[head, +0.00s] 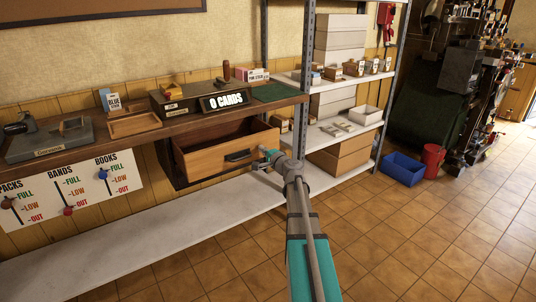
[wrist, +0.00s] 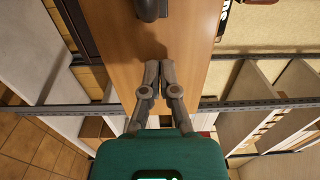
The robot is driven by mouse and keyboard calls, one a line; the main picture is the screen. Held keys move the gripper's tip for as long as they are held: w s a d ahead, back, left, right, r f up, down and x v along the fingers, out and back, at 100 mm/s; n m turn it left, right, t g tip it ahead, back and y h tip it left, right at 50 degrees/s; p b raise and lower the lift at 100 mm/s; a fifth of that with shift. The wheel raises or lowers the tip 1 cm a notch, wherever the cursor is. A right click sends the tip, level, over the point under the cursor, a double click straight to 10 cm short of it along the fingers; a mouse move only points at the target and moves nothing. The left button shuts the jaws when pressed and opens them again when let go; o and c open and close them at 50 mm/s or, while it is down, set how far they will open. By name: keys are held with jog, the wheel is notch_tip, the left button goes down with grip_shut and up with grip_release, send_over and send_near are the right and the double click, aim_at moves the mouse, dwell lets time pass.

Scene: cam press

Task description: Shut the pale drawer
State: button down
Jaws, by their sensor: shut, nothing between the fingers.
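The pale wooden drawer (head: 215,157) stands pulled out below the dark shelf top in the head view, with its inside showing from above. Its front panel carries a dark handle (head: 238,156). In the wrist view the drawer front (wrist: 120,50) fills the middle, and the handle (wrist: 150,8) is at the top edge. My gripper (head: 266,154) is at the right part of the drawer front, to the right of the handle. Its fingers (wrist: 158,68) are together and empty, with their tips over the front panel. I cannot tell whether they touch it.
A "0 CARDS" sign box (head: 224,100) and a wooden tray (head: 134,125) sit on the dark top (head: 180,123). A metal shelf post (head: 306,80) rises close behind my gripper. A blue bin (head: 403,169) stands on the floor, and the tiled floor in front is clear.

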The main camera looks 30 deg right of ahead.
aim_at(257, 145)
jog(key=shift+w, duration=0.3)
jog(key=shift+w, duration=0.1)
jog(key=w, duration=1.7)
jog(key=shift+w+a, duration=0.25)
jog(key=shift+a, duration=0.05)
jog(key=shift+s, duration=0.2)
jog(key=s, duration=1.4)
jog(key=shift+d, duration=0.25)
